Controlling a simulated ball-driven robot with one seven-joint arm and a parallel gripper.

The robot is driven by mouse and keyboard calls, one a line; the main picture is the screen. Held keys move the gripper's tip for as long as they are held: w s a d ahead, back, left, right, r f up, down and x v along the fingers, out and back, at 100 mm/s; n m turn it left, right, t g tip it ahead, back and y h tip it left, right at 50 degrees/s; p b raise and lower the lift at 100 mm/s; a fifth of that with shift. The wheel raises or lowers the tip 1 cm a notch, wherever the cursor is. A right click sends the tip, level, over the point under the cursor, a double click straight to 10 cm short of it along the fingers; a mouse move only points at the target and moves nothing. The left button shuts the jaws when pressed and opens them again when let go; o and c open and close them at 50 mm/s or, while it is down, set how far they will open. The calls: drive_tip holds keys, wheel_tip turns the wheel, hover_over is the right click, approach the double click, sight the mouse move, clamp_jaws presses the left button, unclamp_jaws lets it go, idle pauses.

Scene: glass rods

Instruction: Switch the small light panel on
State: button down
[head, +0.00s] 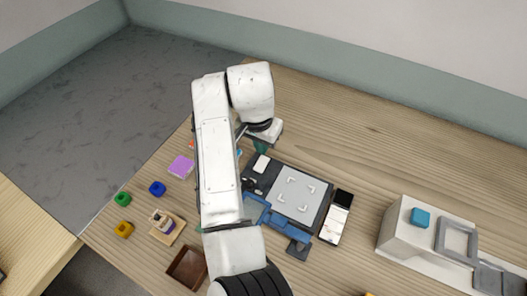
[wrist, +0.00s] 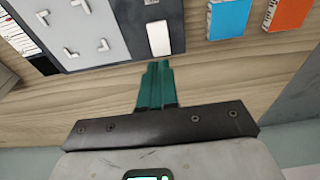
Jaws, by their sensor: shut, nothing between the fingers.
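The light panel is a dark board (head: 258,180) with a pale grey square (head: 298,194) that has white corner marks. The square also shows at the upper left of the wrist view (wrist: 78,28). A white rectangular switch (head: 261,164) sits on the board near its far left corner. It shows just ahead of my fingertips in the wrist view (wrist: 158,38). My gripper (head: 262,148) has teal fingers pressed together, seen in the wrist view (wrist: 158,66). The fingertips are close to the board's edge by the switch; I cannot tell whether they touch. Nothing is between them.
A blue part (head: 285,226) lies along the board's near side. A black-and-white device (head: 337,217) lies to its right. A white box (head: 400,225) bears a teal cube (head: 420,217). A purple block (head: 181,167) and a brown tray (head: 174,275) lie left. The far right tabletop is clear.

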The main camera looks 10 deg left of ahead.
sight(262, 165)
drive_tip(key=shift+w+d+f+p, duration=0.1)
drive_tip(key=shift+w+f+p, duration=0.1)
drive_tip(key=shift+f, duration=1.2)
drive_tip(key=shift+w+d+f+p, duration=0.1)
drive_tip(key=shift+w+f+p, duration=0.1)
drive_tip(key=shift+f, duration=1.15)
drive_tip(key=shift+w+f, duration=0.1)
drive_tip(key=shift+f, duration=0.15)
drive_tip(key=shift+s, duration=0.3)
drive_tip(key=shift+s+a+p, duration=0.25)
drive_tip(key=shift+s+p, duration=0.3)
drive_tip(key=shift+p, duration=0.25)
drive_tip(key=shift+r, duration=0.2)
